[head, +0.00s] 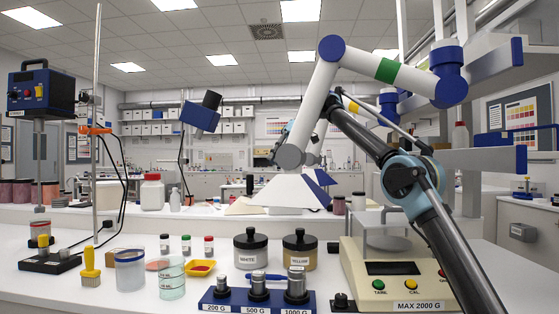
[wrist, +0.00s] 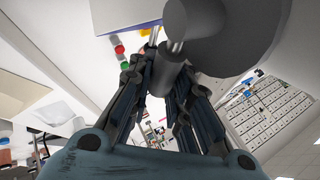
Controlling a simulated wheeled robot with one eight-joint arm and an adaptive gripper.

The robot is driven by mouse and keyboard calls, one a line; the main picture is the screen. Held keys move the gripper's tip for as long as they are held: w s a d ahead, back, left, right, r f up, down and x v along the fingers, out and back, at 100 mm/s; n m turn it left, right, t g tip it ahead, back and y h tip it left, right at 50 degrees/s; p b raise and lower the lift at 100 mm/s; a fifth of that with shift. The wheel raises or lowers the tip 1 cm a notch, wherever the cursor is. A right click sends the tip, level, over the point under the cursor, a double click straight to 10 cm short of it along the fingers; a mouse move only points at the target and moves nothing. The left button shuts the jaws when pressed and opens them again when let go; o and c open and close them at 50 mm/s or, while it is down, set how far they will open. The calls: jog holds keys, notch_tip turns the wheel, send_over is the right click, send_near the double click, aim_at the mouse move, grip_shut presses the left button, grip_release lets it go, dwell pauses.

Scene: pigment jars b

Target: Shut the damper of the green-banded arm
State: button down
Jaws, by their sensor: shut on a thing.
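The green-banded arm is a white extraction tube with a green band (head: 388,70) and blue joints. It slopes down to a grey joint (head: 290,157) above a white hood (head: 290,190). In the wrist view my gripper (wrist: 163,80) is shut on a small grey knob (wrist: 172,72). A shiny shaft joins this knob to a large grey cylinder (wrist: 235,32). In the head view my gripper is mostly hidden behind the tube and grey joint. The damper's exact angle cannot be told.
Another tube with a yellow band (head: 352,106) is behind my arm. A tall rod stand (head: 97,180) is at left.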

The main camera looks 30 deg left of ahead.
dwell(0.3)
jog(key=c, duration=1.5)
grip_release()
jog(key=shift+o, duration=0.2)
